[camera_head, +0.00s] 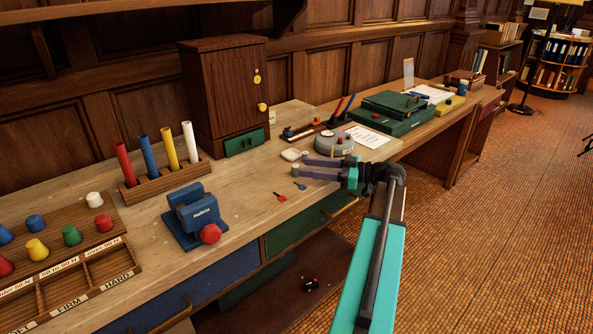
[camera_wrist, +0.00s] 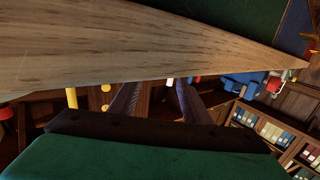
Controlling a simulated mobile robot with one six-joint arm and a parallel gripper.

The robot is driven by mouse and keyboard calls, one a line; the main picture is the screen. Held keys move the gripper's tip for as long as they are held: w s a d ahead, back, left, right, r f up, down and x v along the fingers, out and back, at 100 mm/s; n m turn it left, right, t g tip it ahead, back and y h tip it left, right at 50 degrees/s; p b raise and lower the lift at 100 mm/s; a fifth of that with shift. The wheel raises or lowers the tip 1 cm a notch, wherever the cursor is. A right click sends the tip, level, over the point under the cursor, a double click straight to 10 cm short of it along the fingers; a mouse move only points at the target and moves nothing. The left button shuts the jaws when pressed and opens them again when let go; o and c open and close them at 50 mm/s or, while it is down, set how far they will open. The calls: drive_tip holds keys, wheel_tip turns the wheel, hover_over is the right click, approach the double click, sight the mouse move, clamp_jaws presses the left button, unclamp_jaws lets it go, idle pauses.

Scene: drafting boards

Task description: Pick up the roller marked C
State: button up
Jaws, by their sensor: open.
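Several upright cylinders in red (camera_head: 124,162), blue (camera_head: 148,154), yellow (camera_head: 170,147) and white (camera_head: 190,142) stand in a wooden rack (camera_head: 133,193) on the desk. They may be rollers. I can read no letter C on anything, so I cannot tell which thing is the marked roller. My gripper (camera_head: 298,167) is open with nothing between its fingers. It is over the front part of the desk, to the right of the rack and well apart from it. The wrist view shows two dark fingers of my gripper (camera_wrist: 150,90) spread apart.
A blue device with a red knob (camera_head: 211,234) stands before the rack. A wooden cabinet (camera_head: 222,95) stands behind. A round grey device (camera_head: 334,144) and a green case (camera_head: 391,112) lie beyond my gripper. Floor is free at right.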

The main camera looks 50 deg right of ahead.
sight(296, 165)
drive_tip(key=shift+p+x, duration=0.5)
drive_tip(key=shift+x, duration=2.1)
drive_tip(key=shift+f, duration=0.1)
clamp_jaws()
